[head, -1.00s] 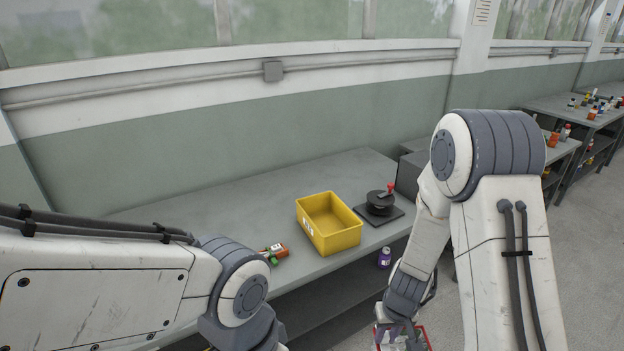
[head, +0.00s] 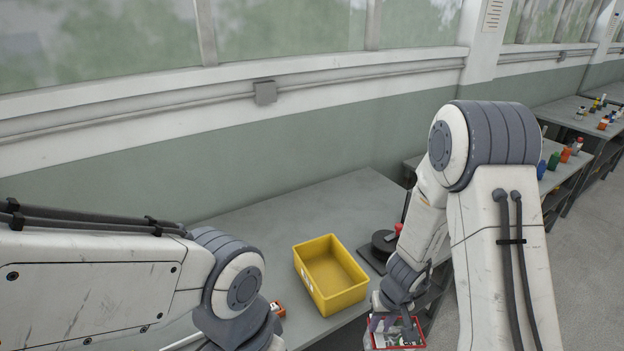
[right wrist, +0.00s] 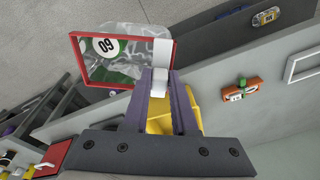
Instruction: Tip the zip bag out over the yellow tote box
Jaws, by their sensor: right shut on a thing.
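The yellow tote box (head: 357,293) stands open on the grey bench, and its inside looks empty. Part of it also shows behind my fingers in the right wrist view (right wrist: 157,122). My right gripper (head: 393,322) is shut on the zip bag (head: 400,342), a clear bag with a red edge. The bag hangs to the right of the tote and is not over it.
A dark round turntable device (head: 383,243) with a red knob stands right of the tote, partly behind my right arm. An orange item (right wrist: 238,91) lies on the bench left of the tote. Bare bench (head: 250,235) lies behind the tote. Further benches with bottles stand at far right.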

